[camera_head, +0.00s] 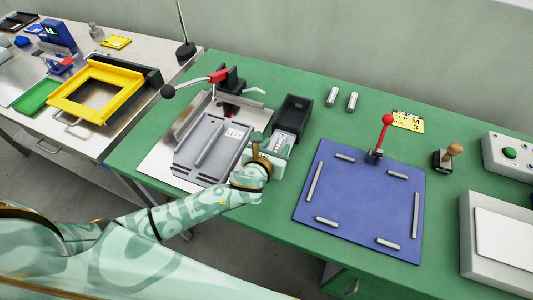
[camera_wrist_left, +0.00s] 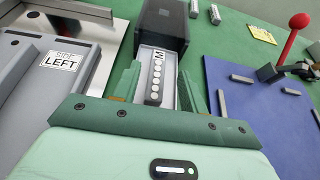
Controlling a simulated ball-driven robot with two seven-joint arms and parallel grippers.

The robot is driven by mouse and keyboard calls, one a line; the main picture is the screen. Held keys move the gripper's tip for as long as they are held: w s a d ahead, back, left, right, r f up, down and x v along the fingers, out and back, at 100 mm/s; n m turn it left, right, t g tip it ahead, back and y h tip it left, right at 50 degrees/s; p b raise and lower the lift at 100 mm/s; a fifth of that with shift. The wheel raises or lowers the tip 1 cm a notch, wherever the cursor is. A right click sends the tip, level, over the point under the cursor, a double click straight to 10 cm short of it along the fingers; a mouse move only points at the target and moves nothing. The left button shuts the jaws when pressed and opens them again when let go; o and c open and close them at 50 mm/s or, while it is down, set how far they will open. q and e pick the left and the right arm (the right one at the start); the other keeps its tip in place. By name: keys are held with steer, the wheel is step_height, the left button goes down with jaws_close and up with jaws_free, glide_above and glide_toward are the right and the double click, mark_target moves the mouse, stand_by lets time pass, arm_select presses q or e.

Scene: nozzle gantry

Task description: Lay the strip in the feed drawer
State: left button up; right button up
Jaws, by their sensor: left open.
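The feed drawer, a light grey tray (camera_wrist_left: 171,95), stands pulled out of a dark housing (camera_head: 293,114); the housing also shows in the left wrist view (camera_wrist_left: 166,28). The strip (camera_wrist_left: 156,78), pale with a row of several round spots and an M at its far end, lies lengthwise within the drawer's outline. Whether it rests fully on the drawer floor I cannot tell. My left gripper (camera_head: 274,146) is over the drawer's near end. Its green fingers (camera_wrist_left: 158,88) stand open, apart from the strip on both sides. My right gripper is not in view.
A grey plate (camera_head: 207,146) marked LEFT lies left of the drawer, by a red-handled clamp (camera_head: 219,76). A blue mat (camera_head: 352,205) with metal bars and a red-knobbed lever (camera_head: 386,122) lies to the right. Two small metal pieces (camera_head: 342,98) lie behind.

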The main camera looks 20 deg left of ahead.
arm_select(q)
steer(key=p+v, duration=0.1)
steer(key=v, duration=0.8)
steer(key=shift+s+r+p, duration=0.25)
steer(key=shift+r+p, duration=0.05)
steer(key=shift+p, duration=0.1)
steer(key=shift+a, duration=0.1)
